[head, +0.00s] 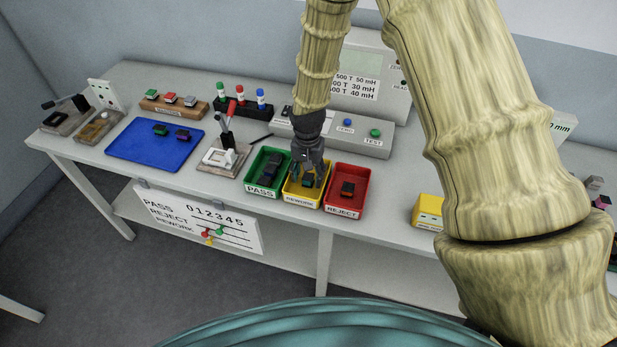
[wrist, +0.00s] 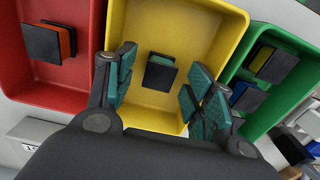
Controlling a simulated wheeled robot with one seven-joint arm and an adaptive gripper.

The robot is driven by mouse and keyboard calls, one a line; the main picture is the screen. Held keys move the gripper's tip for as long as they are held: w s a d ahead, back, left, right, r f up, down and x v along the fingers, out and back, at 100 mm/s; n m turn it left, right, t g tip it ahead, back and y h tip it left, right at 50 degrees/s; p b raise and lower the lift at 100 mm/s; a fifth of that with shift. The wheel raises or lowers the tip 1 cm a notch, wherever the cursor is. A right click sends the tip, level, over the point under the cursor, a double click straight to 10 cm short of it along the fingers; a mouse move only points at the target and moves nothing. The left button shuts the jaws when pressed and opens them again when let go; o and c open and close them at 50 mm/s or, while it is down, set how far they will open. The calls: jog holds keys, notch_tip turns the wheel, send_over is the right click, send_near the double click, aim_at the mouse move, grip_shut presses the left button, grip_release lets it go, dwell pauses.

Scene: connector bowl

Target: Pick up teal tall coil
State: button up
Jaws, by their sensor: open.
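The teal tall coil (wrist: 160,73), a dark block with a teal-green part, lies in the yellow REWORK bin (wrist: 190,15). In the wrist view it sits between my open fingers, apart from both. My gripper (wrist: 157,80) is open and empty, with teal pads on dark fingers. In the head view my gripper (head: 308,172) points down over the yellow bin (head: 303,199), and its fingers hide much of the coil.
The green PASS bin (head: 264,191), holding dark blocks, and the red REJECT bin (head: 343,208), holding one block (head: 347,188), flank the yellow bin closely. A labelled test box (head: 375,145) stands behind. A blue mat (head: 135,148) with two blocks lies left.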

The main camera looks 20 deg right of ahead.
jog(key=shift+f, duration=1)
jog(key=c, duration=1.1)
jog(key=shift+r, duration=0.1)
